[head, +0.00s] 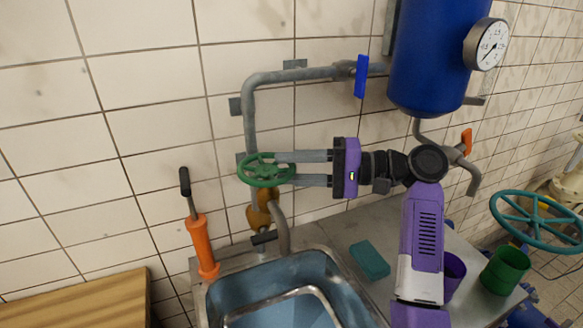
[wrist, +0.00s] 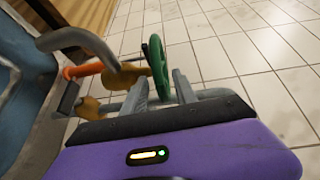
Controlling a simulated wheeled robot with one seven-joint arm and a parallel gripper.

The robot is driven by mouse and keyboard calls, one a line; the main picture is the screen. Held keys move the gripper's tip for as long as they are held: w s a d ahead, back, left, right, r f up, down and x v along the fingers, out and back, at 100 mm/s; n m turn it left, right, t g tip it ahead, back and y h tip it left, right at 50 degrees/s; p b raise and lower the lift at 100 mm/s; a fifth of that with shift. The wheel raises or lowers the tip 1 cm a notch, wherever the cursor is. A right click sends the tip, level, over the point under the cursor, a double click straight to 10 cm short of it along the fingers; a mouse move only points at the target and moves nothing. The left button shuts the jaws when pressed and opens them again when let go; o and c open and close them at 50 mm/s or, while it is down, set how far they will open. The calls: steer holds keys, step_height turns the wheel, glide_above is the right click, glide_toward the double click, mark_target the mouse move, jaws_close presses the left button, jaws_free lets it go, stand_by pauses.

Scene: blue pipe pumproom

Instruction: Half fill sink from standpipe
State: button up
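The standpipe (head: 250,115) is a grey pipe on the tiled wall. It carries a green handwheel (head: 262,180) above a brass valve body (head: 259,216). A grey spout (head: 282,229) comes down at the sink's back edge, near a small black handle (head: 263,238). The steel sink (head: 345,287) has a bluish inside; I cannot tell its water level, and no stream shows. My gripper (head: 281,169) is open, with its two fingers apart and their tips at the right side of the handwheel. The wrist view shows the handwheel (wrist: 180,62) near the fingertips; I cannot tell whether they touch it.
An orange pump (head: 204,245) stands left of the sink. A teal sponge (head: 369,261), purple cup (head: 453,272) and green cup (head: 505,270) are on the right counter.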

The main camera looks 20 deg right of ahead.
steer(key=b+v, duration=0.1)
steer(key=v, duration=0.6)
steer(key=shift+d, duration=0.35)
steer(key=shift+o, duration=0.3)
steer(key=shift+s, duration=0.15)
stand_by(3.0)
